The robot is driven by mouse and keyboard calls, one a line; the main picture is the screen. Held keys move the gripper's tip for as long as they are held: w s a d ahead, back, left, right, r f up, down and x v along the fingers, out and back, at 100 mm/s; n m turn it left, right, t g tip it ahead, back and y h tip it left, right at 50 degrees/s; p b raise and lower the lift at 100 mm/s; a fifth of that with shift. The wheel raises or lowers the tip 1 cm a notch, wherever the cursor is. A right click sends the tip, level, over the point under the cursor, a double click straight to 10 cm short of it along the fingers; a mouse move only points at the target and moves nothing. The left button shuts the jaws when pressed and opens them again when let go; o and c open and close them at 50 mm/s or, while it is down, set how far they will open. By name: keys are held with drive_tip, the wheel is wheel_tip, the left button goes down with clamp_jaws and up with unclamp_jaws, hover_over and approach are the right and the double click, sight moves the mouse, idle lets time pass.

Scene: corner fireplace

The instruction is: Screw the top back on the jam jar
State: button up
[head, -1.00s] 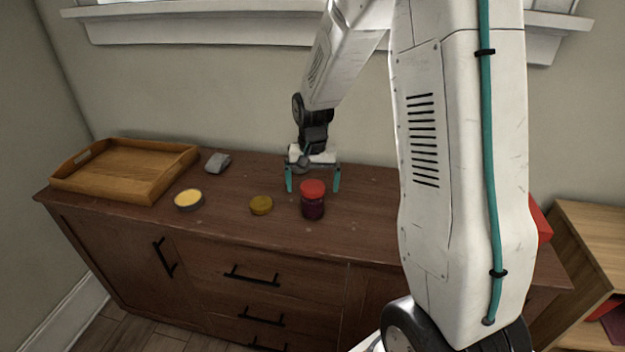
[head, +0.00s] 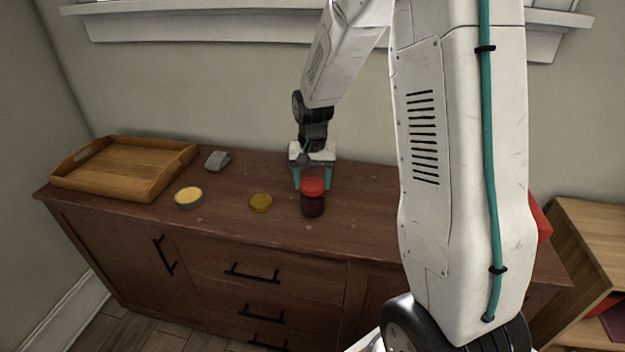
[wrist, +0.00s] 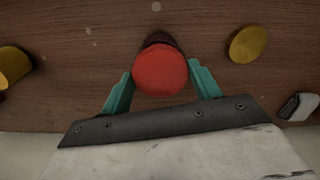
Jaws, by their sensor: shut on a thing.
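The jam jar (head: 313,207) is a small dark purple jar standing upright on the sideboard. Its red top (head: 313,186) is over its mouth; I cannot tell whether the thread is engaged. My gripper (head: 312,180) reaches down from behind, with its teal fingers on either side of the red top and shut on it. In the wrist view the red top (wrist: 160,72) lies between the fingertips and hides most of the jar. Only a dark edge of the jar (wrist: 158,39) shows beyond it.
A gold lid (head: 261,203), a tin with a pale yellow top (head: 188,197) and a grey object (head: 218,161) lie left of the jar. A wooden tray (head: 172,183) is farther left. A yellow cylinder (wrist: 13,66) shows in the wrist view. The sideboard front edge is near.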

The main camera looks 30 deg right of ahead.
drive_tip(key=m, duration=0.3)
drive_tip(key=shift+m, duration=1.5)
drive_tip(key=shift+f, duration=0.1)
drive_tip(key=shift+m, duration=1.5)
drive_tip(key=shift+m, duration=1.5)
